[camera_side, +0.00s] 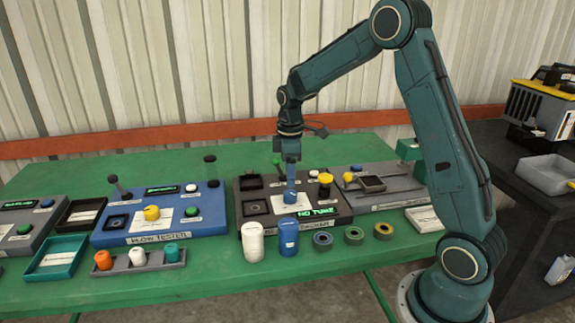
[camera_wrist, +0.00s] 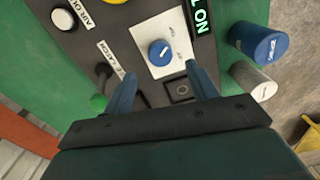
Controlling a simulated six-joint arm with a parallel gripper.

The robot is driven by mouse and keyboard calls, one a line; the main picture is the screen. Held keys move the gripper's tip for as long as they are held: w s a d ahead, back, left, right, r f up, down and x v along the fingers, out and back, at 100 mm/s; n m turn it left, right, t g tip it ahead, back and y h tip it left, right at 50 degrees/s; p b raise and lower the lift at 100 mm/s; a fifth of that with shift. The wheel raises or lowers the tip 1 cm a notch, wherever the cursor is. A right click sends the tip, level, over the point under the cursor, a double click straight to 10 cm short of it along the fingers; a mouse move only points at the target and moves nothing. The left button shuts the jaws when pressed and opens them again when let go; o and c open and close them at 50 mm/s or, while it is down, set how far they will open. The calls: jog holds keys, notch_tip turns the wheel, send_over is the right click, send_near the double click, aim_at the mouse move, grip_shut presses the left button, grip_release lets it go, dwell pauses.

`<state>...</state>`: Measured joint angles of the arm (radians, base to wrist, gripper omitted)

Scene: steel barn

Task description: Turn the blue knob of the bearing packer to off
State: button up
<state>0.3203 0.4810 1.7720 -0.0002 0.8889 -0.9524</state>
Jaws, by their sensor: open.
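The blue knob (camera_side: 290,198) sits on a white plate on the dark bearing packer (camera_side: 243,186). In the wrist view the knob (camera_wrist: 160,53) shows a white mark on its top; I cannot read the markings on the plate. The packer's screen (camera_side: 318,211) reads "NO TUBE" in green; part of it shows in the wrist view (camera_wrist: 199,20). My gripper (camera_side: 290,182) points down just above the knob. In the wrist view my gripper (camera_wrist: 161,71) is open, its two fingers apart with the knob seen between and beyond their tips. I cannot tell whether they touch it.
A white canister (camera_side: 252,242), a blue canister (camera_side: 288,237) and several rings (camera_side: 354,235) stand in front. The flow tester (camera_side: 105,238) is left; a grey unit (camera_side: 400,192) is right.

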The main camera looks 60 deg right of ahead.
aim_at(290, 193)
jog(key=shift+f, duration=3.2)
jog(key=c, duration=1)
